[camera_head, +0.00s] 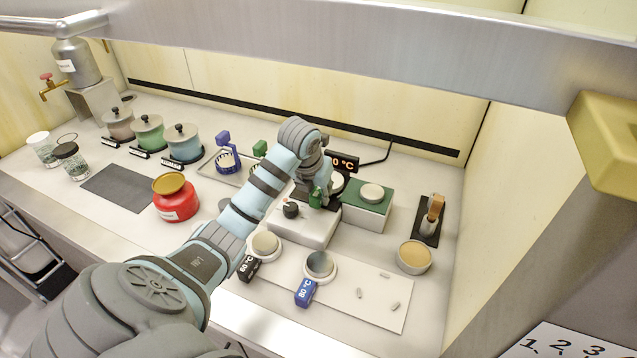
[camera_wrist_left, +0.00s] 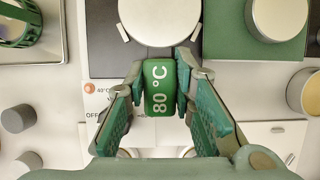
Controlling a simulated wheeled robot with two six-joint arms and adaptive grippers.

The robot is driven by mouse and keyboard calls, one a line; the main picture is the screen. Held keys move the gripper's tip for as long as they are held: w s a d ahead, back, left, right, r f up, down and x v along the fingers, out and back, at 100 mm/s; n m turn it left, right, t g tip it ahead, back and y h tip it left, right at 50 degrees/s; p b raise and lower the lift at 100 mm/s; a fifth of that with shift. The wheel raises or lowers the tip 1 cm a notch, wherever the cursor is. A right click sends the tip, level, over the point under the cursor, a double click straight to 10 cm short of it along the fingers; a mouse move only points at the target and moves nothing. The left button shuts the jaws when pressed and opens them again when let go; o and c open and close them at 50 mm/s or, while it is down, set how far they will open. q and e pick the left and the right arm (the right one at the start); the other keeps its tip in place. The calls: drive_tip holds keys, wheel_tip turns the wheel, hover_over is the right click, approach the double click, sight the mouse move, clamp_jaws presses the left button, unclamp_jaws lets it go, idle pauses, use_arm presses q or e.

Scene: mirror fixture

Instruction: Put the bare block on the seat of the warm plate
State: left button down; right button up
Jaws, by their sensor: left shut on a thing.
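My left gripper (camera_head: 318,190) is shut on the green 80 °C tag (camera_wrist_left: 160,88) of a round block with a plain pale top (camera_wrist_left: 158,16). In the left wrist view the block lies over the dark plate (camera_wrist_left: 103,45) of the white warm plate unit (camera_head: 300,226). I cannot tell whether it touches the plate. In the head view my gripper partly hides block and plate. Two other round blocks stand in front, one with a black 80 °C tag (camera_head: 248,268) and one with a blue tag (camera_head: 305,292). My right gripper is not in view.
A green-topped box (camera_head: 368,194) with a pale disc stands close to the right of the warm plate. A display (camera_head: 346,163) is behind. A red jar (camera_head: 175,200), several lidded pots (camera_head: 148,135) and a round tan-topped dish (camera_head: 413,256) stand around. The dark mat (camera_head: 116,188) is clear.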

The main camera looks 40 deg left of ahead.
use_arm(q)
drive_tip(key=shift+f+b, duration=0.55)
drive_tip(key=shift+f, duration=0.2)
drive_tip(key=c, duration=1.3)
unclamp_jaws()
drive_tip(key=shift+r, duration=0.1)
drive_tip(key=v, duration=0.7)
drive_tip(key=shift+s+r, duration=0.2)
